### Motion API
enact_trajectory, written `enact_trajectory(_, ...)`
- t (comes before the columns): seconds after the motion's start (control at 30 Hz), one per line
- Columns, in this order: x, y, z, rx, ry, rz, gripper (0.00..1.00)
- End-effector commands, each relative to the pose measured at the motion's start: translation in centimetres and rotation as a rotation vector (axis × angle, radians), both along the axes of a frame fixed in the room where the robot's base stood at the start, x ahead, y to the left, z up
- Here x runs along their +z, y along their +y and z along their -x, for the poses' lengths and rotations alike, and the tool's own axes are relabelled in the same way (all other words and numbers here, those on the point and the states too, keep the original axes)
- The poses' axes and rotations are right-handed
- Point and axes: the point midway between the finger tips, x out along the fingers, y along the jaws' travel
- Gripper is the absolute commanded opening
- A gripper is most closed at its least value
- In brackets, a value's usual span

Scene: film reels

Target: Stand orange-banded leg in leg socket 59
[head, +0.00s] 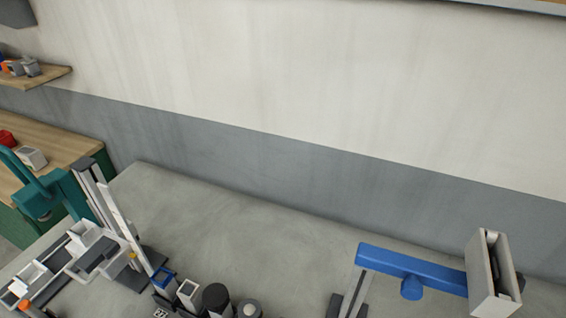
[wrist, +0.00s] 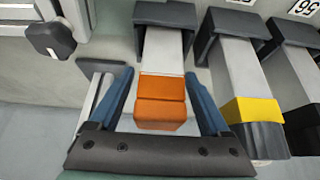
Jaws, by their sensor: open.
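In the wrist view, the orange-banded leg (wrist: 165,60) is a light grey post with an orange block-like band at its near end. Its far end sits in a dark holder (wrist: 165,15). My gripper (wrist: 158,76) is open, with one blue finger on each side of the orange band and gaps showing between. I cannot pick out my gripper with certainty in the head view. Number plates show at the wrist view's top right, cut off or turned; I cannot identify socket 59.
A yellow-banded leg (wrist: 250,110) stands close to the right in its own dark holder, with another leg beyond. In the head view, several short posts (head: 188,290) stand at the bottom, a blue-beamed stand (head: 410,265) at right. The grey tabletop (head: 240,225) behind is clear.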

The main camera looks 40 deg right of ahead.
Motion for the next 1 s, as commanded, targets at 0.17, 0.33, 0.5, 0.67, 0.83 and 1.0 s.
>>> enact_trajectory(0.17,2.6,1.4,0.5,0.002,-0.003,0.001,0.81)
enact_trajectory(0.33,5.5,3.0,1.1,0.003,-0.004,0.002,0.81)
enact_trajectory(0.5,7.9,4.3,1.7,0.002,-0.003,0.001,0.81)
enact_trajectory(0.67,9.3,5.0,2.0,0.002,-0.002,0.0,0.81)
enact_trajectory(0.83,9.6,5.2,2.2,0.001,0.001,-0.001,0.81)
enact_trajectory(1.0,9.8,5.2,2.0,0.005,-0.005,0.001,0.81)
